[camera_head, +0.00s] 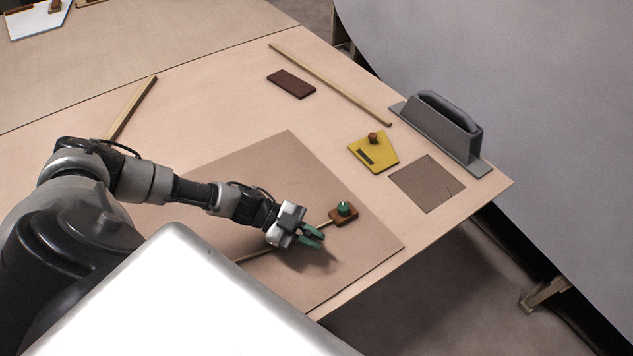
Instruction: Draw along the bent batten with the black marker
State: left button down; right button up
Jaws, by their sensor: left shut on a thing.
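A thin light batten (255,256) lies across the brown sheet (262,170). Its right end meets a small brown block with a green knob (343,213). My left gripper (313,237), with green fingertips, is low over the sheet just left of the block. It is shut on the batten, as far as I can tell, and hides part of it. A bend in the batten is hard to make out, since my arm covers much of it. I cannot make out the black marker. My right gripper is out of view.
A yellow plate with a brown knob (374,153), a small brown square (427,183), a dark red slab (291,84) and a grey holder (441,131) lie right. Wooden strips lie at the back (330,84) and left (131,108). The table's right edge drops to the floor.

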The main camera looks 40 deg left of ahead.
pick_arm(q)
jog(key=shift+s+a, duration=0.1)
jog(key=shift+s, duration=0.1)
jog(key=shift+s+a, duration=0.25)
jog(key=shift+s, duration=0.25)
jog(key=shift+p, duration=0.3)
jog(key=shift+s+a, duration=0.35)
jog(key=shift+s, duration=0.2)
jog(key=shift+s+a, duration=0.1)
jog(key=shift+s, duration=0.05)
jog(key=shift+s+a+p, duration=0.2)
jog(key=shift+s+p, duration=0.2)
jog(key=shift+s+a, duration=0.3)
jog(key=shift+s, duration=0.25)
jog(key=shift+s, duration=0.1)
